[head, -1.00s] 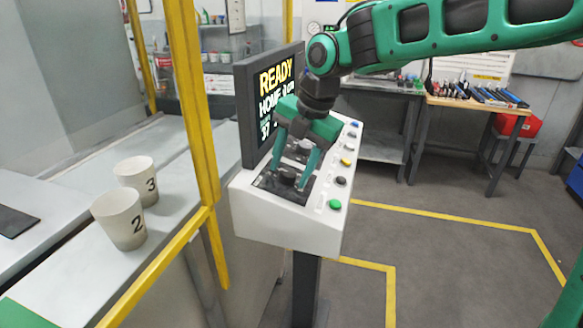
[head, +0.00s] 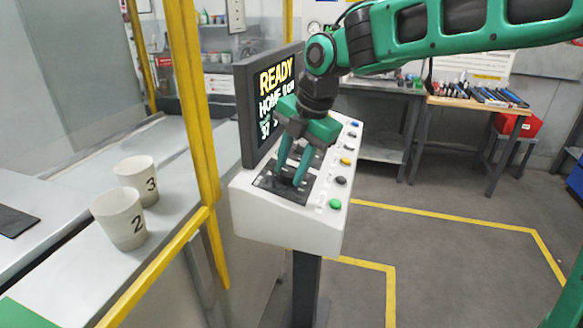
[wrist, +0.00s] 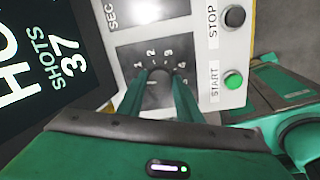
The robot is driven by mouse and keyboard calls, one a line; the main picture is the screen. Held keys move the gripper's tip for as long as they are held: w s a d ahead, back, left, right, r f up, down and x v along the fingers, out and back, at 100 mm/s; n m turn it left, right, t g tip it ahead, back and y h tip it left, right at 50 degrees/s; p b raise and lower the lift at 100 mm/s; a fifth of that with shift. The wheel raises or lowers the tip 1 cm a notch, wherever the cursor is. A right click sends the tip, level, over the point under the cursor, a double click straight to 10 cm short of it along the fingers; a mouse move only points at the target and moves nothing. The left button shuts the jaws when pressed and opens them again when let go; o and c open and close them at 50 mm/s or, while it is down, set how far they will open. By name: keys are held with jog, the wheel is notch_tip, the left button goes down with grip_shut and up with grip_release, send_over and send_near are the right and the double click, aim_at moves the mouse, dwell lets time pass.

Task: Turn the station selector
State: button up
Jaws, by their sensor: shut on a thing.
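The station selector is a dark round knob (wrist: 160,74) on a dark plate, with the numbers 1 to 4 around its far side in the wrist view. My gripper (wrist: 161,84) is shut on it, one finger on each side. In the head view my gripper (head: 289,176) reaches down to the near end of the white console (head: 285,227), and its fingers mostly hide the knob. The knob's pointer is too unclear to read.
A green START button (wrist: 233,79) and a dark STOP button (wrist: 235,16) are at the right. The screen (head: 262,125) rises along the console's left side. A yellow post (head: 192,100) stands left of it.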

jog(key=m, duration=0.4)
jog(key=shift+a, duration=0.1)
jog(key=m, duration=0.4)
jog(key=shift+r, duration=0.1)
jog(key=m, duration=0.7)
jog(key=shift+w+a+h, duration=0.1)
jog(key=shift+w+h, duration=0.05)
jog(key=shift+h, duration=0.25)
jog(key=m, duration=0.3)
jog(key=shift+m+g, duration=0.3)
jog(key=shift+m, duration=0.1)
jog(key=m, duration=0.3)
jog(key=shift+w+m, duration=0.15)
jog(key=shift+m, duration=0.15)
jog(key=m, duration=0.3)
jog(key=shift+r+m+g, duration=0.1)
jog(key=shift+m+g, duration=0.2)
jog(key=shift+m, duration=1.9)
jog(key=o, duration=1)
